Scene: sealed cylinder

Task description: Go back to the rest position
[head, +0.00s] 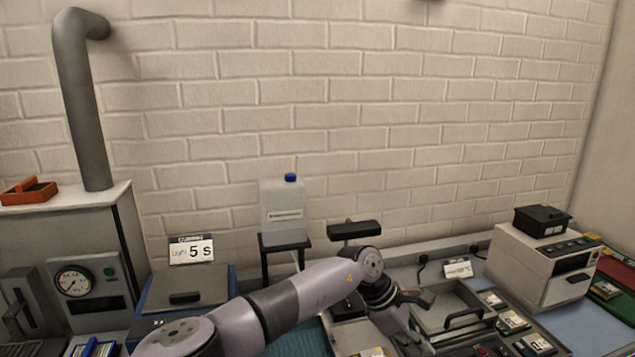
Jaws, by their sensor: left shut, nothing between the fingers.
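My left arm (300,300) comes in from the bottom left, bends at a joint near the middle and points down at the bench equipment. My left gripper (410,343) is dark, small and partly cut off by the bottom edge. It is shut and empty. It is low over the bench, beside a tray with a handle (462,318); I cannot tell whether it touches anything. My right gripper is not in view.
A jug with a blue cap (284,211) stands on a black stand behind my arm. A boxy device (540,268) stands at right. A gauge cabinet (78,283) and a lidded blue box (185,290) with a "5 s" sign (192,250) are at left.

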